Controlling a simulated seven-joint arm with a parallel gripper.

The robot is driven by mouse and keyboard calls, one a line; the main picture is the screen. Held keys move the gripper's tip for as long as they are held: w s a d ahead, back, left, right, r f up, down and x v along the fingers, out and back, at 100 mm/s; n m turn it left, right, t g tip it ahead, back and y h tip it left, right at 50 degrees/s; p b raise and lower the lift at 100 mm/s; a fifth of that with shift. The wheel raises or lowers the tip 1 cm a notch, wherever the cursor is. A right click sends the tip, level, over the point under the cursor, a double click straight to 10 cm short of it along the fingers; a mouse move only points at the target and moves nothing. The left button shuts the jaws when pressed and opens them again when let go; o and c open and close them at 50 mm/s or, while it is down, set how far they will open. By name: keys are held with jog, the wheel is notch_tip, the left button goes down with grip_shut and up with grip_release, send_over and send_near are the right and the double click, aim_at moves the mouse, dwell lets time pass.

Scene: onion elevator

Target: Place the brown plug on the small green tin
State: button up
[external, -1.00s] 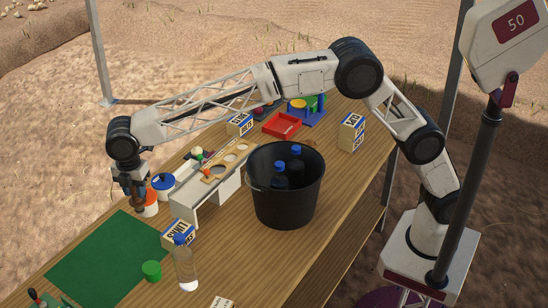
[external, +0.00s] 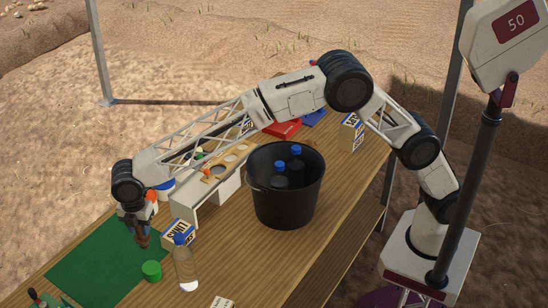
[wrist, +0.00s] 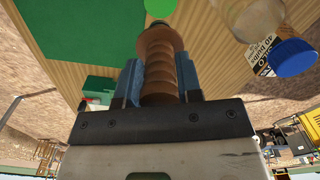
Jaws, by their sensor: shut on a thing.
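The brown plug (wrist: 158,62) is ribbed and sits between the two fingers of my gripper (wrist: 160,85) in the wrist view. My gripper is shut on it. In the external view my gripper (external: 138,225) points down above the right edge of the green mat, with the plug (external: 142,240) at its tip. The small green tin (external: 152,271) stands on the wooden table, below and slightly right of the plug in the picture. The green tin (wrist: 160,7) also shows at the top of the wrist view, beyond the plug's end and partly cut off by the frame.
A clear bottle with a blue cap (external: 185,265) and a blue-white carton (external: 179,233) stand right of the tin. A green mat (external: 95,265) lies to the left. A black bucket with dark bottles (external: 285,200) and a white rack (external: 205,205) stand farther back.

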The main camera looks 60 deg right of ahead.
aim_at(143, 241)
jog(key=shift+f, duration=3.1)
jog(key=shift+f, duration=1.9)
jog(key=o, duration=1)
jog(key=shift+f, duration=0.1)
jog(key=shift+c, duration=0.2)
notch_tip(143, 241, up, 12)
jog(key=shift+r, duration=0.1)
